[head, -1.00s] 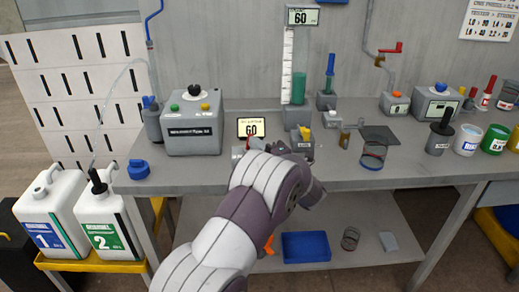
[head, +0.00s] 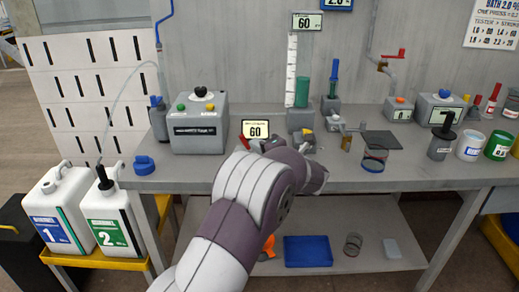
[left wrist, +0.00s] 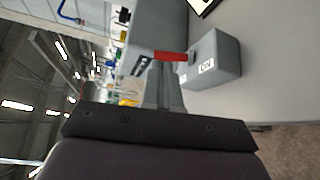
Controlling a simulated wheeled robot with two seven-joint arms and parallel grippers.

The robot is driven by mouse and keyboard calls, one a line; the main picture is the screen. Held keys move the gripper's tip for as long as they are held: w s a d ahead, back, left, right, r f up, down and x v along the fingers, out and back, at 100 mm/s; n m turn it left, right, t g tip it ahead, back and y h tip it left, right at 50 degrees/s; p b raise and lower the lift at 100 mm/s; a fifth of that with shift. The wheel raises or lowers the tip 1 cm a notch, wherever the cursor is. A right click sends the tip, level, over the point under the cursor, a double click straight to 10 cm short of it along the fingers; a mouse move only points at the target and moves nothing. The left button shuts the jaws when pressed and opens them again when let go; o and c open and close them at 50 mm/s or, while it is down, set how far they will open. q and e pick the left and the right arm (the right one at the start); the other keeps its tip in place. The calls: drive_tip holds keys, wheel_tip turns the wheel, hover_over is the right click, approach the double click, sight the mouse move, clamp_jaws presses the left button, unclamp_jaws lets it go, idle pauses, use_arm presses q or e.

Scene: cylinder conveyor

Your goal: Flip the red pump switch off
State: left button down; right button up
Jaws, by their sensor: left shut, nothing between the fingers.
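The red switch lever (left wrist: 172,57) sticks out from a grey box (left wrist: 213,58) in the left wrist view, pointing left across the picture. The box has a white label on its front, too small to read surely. My left gripper (left wrist: 164,80) is shut and empty, with its fingertips right by the red lever; I cannot tell whether they touch. My right gripper is not in view.
White jugs (head: 60,205) stand at the left.

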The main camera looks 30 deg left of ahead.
use_arm(q)
drive_tip(key=r+v, duration=0.1)
drive_tip(key=v, duration=0.9)
drive_tip(key=shift+s, duration=0.25)
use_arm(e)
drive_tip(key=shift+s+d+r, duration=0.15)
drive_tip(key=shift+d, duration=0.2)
use_arm(q)
drive_tip(key=shift+d+r, duration=0.2)
drive_tip(key=shift+f, duration=0.1)
